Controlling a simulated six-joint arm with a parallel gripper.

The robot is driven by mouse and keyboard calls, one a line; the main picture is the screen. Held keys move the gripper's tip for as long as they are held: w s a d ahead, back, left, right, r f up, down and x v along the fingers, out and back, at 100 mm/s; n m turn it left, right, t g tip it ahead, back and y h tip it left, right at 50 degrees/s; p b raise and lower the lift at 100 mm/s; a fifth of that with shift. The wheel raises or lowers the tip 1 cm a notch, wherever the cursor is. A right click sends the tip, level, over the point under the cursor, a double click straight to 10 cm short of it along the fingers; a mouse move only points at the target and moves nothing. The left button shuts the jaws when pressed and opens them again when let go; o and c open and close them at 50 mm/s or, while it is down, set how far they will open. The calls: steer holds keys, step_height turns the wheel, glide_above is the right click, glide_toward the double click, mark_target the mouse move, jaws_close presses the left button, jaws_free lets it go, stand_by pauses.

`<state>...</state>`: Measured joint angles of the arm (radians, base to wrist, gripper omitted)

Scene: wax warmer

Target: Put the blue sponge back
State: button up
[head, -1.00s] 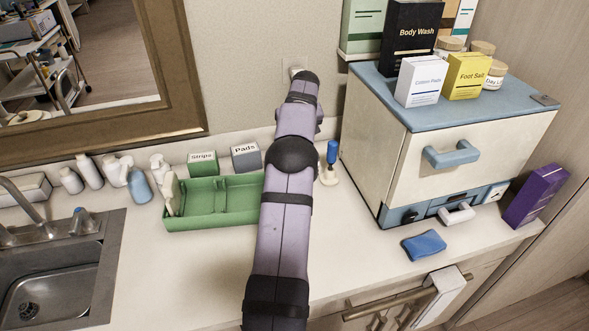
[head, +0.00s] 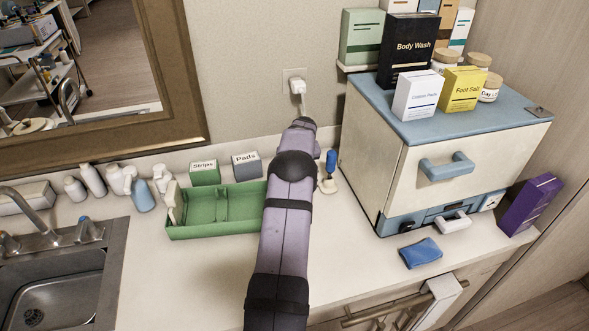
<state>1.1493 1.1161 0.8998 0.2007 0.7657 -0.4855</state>
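The blue sponge (head: 421,252) lies flat on the counter at the right, in front of the wax warmer cabinet (head: 372,165) and apart from it. A green divided tray (head: 240,208) sits left of my arm, with a cream-coloured piece (head: 174,202) at its left end. My arm rises from the bottom centre towards the back wall, passing over the tray's right end and hiding part of it. My gripper is not visible; only arm links show, so its opening cannot be seen.
Strips (head: 204,172) and Pads (head: 246,164) boxes stand behind the tray. A blue-handled tool (head: 331,162) stands right of my arm. A purple box (head: 530,204) stands right of the warmer. Boxes and jars crowd its top. The sink (head: 62,285) is at left. Counter around the sponge is clear.

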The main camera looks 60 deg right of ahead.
steer(key=shift+f, duration=0.15)
steer(key=shift+f, duration=0.15)
steer(key=o, duration=1)
steer(key=shift+c, duration=0.2)
steer(key=shift+r, duration=0.3)
steer(key=b+v, duration=0.3)
steer(key=v, duration=0.8)
steer(key=shift+s+a+r+b, duration=0.15)
steer(key=shift+r+b, duration=0.15)
steer(key=shift+b, duration=0.1)
